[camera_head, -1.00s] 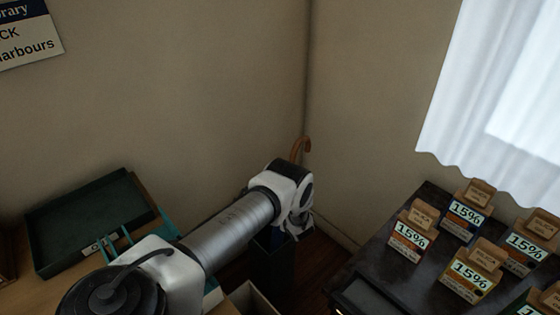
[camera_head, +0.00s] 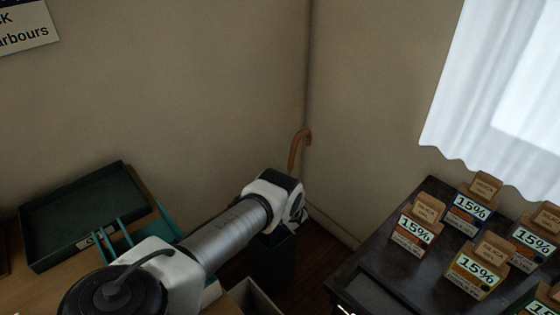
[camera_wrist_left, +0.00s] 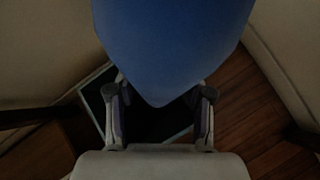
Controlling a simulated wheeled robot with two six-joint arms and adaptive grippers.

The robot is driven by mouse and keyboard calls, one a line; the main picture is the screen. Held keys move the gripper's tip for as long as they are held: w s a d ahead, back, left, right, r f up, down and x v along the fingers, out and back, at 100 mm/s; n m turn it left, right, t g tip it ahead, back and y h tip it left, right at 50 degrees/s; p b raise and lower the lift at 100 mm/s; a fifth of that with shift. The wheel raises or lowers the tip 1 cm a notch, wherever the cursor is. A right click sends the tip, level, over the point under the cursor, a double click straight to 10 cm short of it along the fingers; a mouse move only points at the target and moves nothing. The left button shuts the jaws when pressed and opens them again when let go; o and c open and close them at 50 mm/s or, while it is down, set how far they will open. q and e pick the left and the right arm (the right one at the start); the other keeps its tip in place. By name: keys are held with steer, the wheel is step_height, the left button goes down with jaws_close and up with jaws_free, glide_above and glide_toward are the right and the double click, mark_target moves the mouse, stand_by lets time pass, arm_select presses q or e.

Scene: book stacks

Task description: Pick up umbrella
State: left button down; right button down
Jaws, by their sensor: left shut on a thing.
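The umbrella's curved brown handle (camera_head: 298,150) rises behind my left wrist in the head view, near the wall corner. Its blue canopy (camera_wrist_left: 172,45) fills the top middle of the left wrist view and tapers down between the fingers. My left gripper (camera_wrist_left: 158,105) is shut on the umbrella, one finger on each side of the blue canopy. In the head view my left wrist hides the fingers and most of the umbrella. A dark bin (camera_head: 272,264) stands below my wrist; its pale rim (camera_wrist_left: 178,136) shows beneath the canopy. My right gripper is not in view.
Walls meet in a corner close behind the umbrella. A dark table (camera_head: 385,262) with several small boxes stands at right, below a white curtain (camera_head: 490,90). A wooden desk (camera_head: 30,288) with a green tray (camera_head: 75,215) is at left. An open box (camera_head: 255,298) stands near the bin.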

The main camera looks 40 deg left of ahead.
arm_select(q)
step_height(320, 180, up, 18)
steer(key=p, duration=0.4)
stand_by(0.7)
